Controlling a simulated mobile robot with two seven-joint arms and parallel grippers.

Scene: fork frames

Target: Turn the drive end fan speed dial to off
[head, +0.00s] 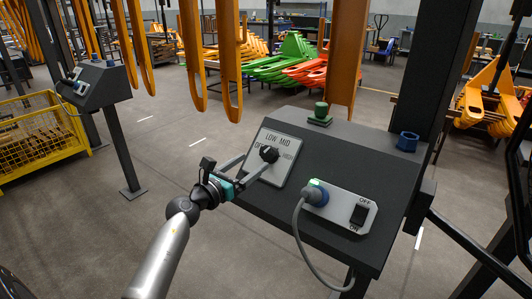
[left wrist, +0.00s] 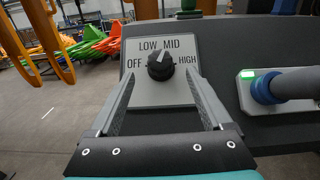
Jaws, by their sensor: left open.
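The fan speed dial (head: 269,154) is a black knob on a light grey plate (head: 283,146) marked OFF, LOW, MID and HIGH. It also shows in the left wrist view (left wrist: 161,67), where its white pointer mark is turned upward, near LOW and MID. The plate sits on the sloped face of a dark console (head: 340,155). My left gripper (head: 255,163) is open and empty. Its fingers reach toward the dial from the lower left. In the left wrist view the fingertips (left wrist: 160,84) stand on either side of the knob, a little below it. Contact is not visible. My right gripper is out of view.
A grey plug with a cable (head: 313,194) and an OFF/ON rocker switch (head: 358,214) sit on the console, right of the dial. A green knob (head: 320,112) and a blue ring (head: 407,141) stand on its top edge. Orange hooks (head: 230,70) hang behind. Another console (head: 100,84) stands left.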

